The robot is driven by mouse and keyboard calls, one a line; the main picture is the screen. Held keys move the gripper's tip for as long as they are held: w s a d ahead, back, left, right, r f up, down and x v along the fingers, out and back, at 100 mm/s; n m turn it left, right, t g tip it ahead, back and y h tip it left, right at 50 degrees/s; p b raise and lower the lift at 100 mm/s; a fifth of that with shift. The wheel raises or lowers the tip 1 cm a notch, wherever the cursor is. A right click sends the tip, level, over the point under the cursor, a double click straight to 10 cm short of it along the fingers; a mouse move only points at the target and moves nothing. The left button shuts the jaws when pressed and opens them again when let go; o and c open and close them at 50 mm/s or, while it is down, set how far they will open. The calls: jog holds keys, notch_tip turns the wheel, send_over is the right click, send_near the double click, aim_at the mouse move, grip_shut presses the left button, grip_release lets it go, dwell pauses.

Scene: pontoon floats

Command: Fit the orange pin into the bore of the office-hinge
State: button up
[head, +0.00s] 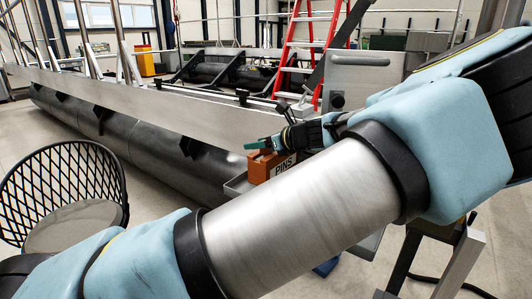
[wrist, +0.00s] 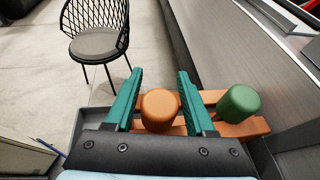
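In the wrist view the orange pin (wrist: 158,108) stands upright in an orange rack (wrist: 213,97). My gripper (wrist: 159,72) has its two green fingers apart, one on each side of the orange pin, with a narrow gap visible on both sides. In the head view my gripper (head: 262,144) is just above the orange rack (head: 262,166), beside a "PINS" label; the orange pin cannot be made out there. I cannot identify the office-hinge or its bore in either view.
A green pin (wrist: 240,102) stands in the rack right of my gripper. The rack sits in a grey tray (head: 237,185) beside a long dark pontoon float (head: 130,135). A black mesh chair (head: 70,185) stands at left. A red ladder (head: 305,45) stands behind.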

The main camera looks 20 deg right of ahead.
grip_shut()
jog(key=shift+r, duration=0.1)
dwell(0.4)
